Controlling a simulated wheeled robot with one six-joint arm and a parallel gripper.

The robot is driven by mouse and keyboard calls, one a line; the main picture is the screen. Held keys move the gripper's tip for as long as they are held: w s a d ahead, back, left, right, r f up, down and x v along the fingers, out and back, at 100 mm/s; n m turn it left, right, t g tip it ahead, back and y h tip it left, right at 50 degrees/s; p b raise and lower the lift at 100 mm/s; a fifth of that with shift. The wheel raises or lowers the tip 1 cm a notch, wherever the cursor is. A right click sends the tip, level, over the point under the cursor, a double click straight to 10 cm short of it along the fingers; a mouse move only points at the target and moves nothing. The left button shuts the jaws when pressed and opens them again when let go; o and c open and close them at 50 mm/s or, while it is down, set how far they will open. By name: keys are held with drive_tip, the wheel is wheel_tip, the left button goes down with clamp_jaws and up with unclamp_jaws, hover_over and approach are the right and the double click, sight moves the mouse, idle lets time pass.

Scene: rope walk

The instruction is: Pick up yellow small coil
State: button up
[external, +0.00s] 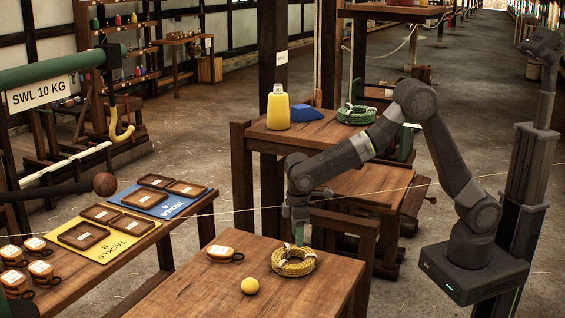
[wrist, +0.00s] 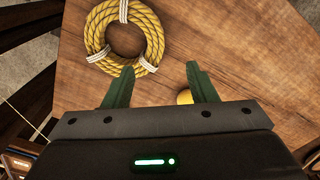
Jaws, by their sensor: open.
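The yellow small coil (external: 294,261) is a ring of yellow rope with white bindings, lying flat on the front wooden table. In the wrist view the coil (wrist: 125,37) is at the upper left, ahead of the fingertips. My gripper (external: 299,236) points down over the far side of the coil in the external view. In the wrist view its green fingers (wrist: 163,72) are apart with nothing between them. The left fingertip overlaps the coil's lower edge in that picture; I cannot tell whether they touch.
On the front table (external: 215,290) are a yellow ball (external: 250,286), partly hidden in the wrist view, and a tagged wooden block (external: 225,254). A table behind holds a yellow bottle (external: 278,108), a blue wedge (external: 306,113) and a green coil (external: 356,115). Labelled trays lie left.

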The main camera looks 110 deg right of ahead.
sight(296, 264)
wheel_tip(296, 264, down, 8)
drive_tip(key=shift+r+p, duration=0.1)
drive_tip(key=shift+p, duration=0.25)
drive_tip(key=shift+d+f+p, duration=0.25)
drive_tip(key=shift+f+p, duration=0.05)
drive_tip(key=shift+f, duration=1)
drive_tip(key=shift+d+f+p, duration=0.2)
drive_tip(key=shift+f+p, duration=0.1)
drive_tip(key=shift+f, duration=1)
drive_tip(key=shift+c, duration=0.4)
clamp_jaws()
